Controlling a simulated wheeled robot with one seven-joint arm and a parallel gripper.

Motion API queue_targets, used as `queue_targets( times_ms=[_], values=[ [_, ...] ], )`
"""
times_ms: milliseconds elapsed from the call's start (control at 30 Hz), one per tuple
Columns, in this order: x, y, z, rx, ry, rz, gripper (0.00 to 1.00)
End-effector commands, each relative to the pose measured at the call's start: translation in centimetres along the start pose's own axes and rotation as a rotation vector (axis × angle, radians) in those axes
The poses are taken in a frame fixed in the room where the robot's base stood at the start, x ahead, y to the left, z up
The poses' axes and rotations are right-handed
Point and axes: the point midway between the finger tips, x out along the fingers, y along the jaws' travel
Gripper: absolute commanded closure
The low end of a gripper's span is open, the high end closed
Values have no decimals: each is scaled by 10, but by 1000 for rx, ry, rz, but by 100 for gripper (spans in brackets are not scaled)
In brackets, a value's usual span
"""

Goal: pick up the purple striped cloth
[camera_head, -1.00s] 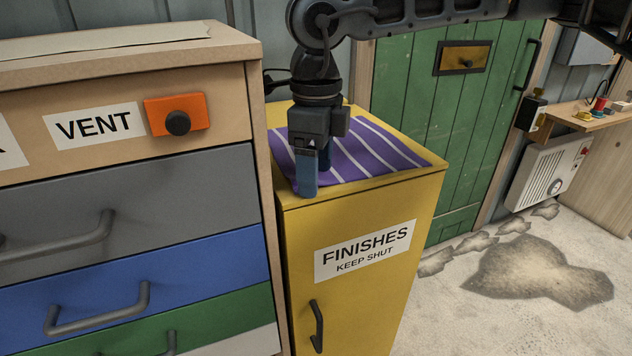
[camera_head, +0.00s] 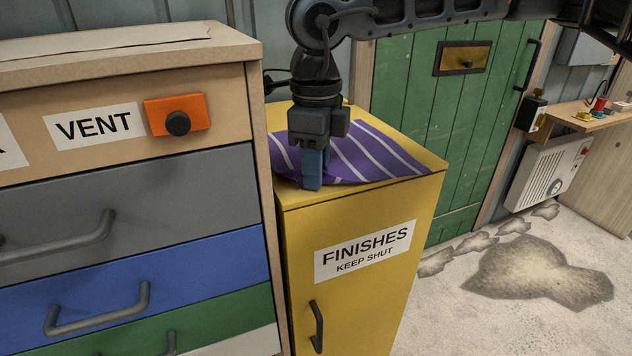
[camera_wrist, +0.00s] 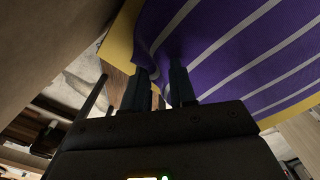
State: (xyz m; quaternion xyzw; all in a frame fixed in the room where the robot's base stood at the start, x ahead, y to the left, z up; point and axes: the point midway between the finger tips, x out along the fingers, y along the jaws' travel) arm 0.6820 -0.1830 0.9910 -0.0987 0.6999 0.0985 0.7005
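The purple striped cloth (camera_head: 372,153) lies on top of the yellow cabinet, purple with pale stripes. It also fills much of the wrist view (camera_wrist: 225,55). My gripper (camera_head: 312,183) points down at the cloth's near left part, by the cabinet's front edge. In the wrist view the two fingers (camera_wrist: 161,90) stand close together with a fold of cloth drawn up between their tips. The gripper looks shut on that fold. The cloth is rumpled around the fingers and most of it still rests on the cabinet top. Part of it is hidden behind the gripper.
The yellow cabinet (camera_head: 365,290) is labelled FINISHES KEEP SHUT. A taller drawer unit (camera_head: 130,195) with an orange switch box (camera_head: 177,115) stands close on the left. A green door (camera_head: 440,130) is behind. The floor to the right is open, with a dark stain (camera_head: 540,273).

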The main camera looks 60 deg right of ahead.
Motion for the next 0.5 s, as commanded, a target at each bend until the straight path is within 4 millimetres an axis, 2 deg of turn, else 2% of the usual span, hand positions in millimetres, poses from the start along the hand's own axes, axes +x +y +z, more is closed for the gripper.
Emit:
queue_targets(
  times_ms=[267, 367, 500],
  values=[
    [2, 1, -1, -1, 3, 4, 90],
    [1, 1, -1, -1, 3, 4, 98],
    [-20, 0, 0, 0, 2, 1, 100]
  ],
)
